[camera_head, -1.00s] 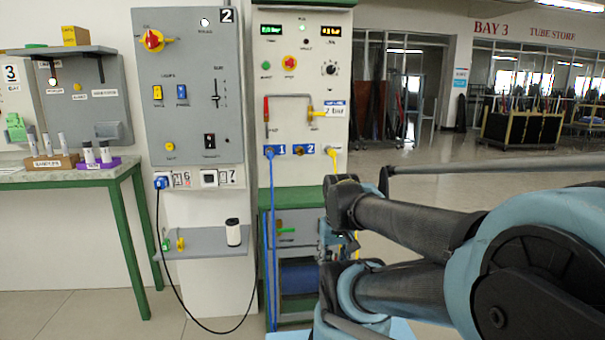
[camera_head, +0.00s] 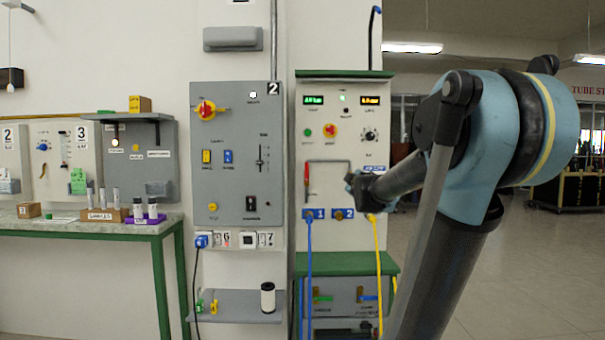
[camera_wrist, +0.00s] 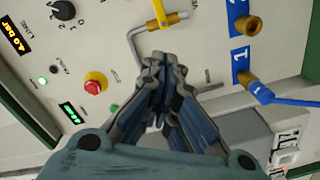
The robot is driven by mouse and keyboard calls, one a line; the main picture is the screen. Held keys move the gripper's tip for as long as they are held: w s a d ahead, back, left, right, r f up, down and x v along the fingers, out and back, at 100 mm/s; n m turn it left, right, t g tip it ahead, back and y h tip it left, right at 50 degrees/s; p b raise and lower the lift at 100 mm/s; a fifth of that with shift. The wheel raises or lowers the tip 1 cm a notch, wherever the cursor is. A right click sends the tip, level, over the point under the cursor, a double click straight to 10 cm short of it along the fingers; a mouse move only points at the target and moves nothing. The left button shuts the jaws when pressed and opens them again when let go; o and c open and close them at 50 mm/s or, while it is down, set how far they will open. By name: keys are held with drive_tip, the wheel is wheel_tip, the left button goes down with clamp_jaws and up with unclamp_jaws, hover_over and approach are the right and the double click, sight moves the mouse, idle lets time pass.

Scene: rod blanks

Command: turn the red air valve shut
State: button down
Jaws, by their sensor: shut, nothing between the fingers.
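The red air valve (camera_head: 307,174) is on the left side of the white panel (camera_head: 327,87) in the head view. Its red lever hangs about upright beside a grey bent pipe (camera_head: 331,161). In the wrist view, my gripper (camera_wrist: 165,72) is shut and empty, pointing at the panel near the pipe (camera_wrist: 136,40). My fingers cover the area where the red valve lies, so its lever does not show there. In the head view, the end of my arm is right of the red lever; whether it touches anything cannot be told.
A yellow lever (camera_wrist: 159,13) on a brass valve is near my fingertips in the wrist view. A red button (camera_wrist: 95,82) and brass ports (camera_wrist: 246,26) are also close. A blue hose (camera_head: 309,250) and a yellow hose (camera_head: 377,255) hang below. Grey panel 2 (camera_head: 237,120) stands left.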

sight(307, 172)
drive_tip(key=w+a+r+n+g+y, duration=0.2)
drive_tip(key=w+a+n+y, duration=0.2)
drive_tip(key=a+n+y, duration=0.3)
drive_tip(key=w+a+r+n+g+y, duration=0.1)
drive_tip(key=w+a+n+g+y, duration=0.1)
drive_tip(key=w+a+n+y, duration=0.45)
drive_tip(key=w+a+h, duration=0.2)
drive_tip(key=w+a, duration=0.3)
drive_tip(key=a, duration=0.5)
drive_tip(key=shift+n, duration=0.35)
drive_tip(key=shift+s+d, duration=0.15)
drive_tip(key=shift+d, duration=2.3)
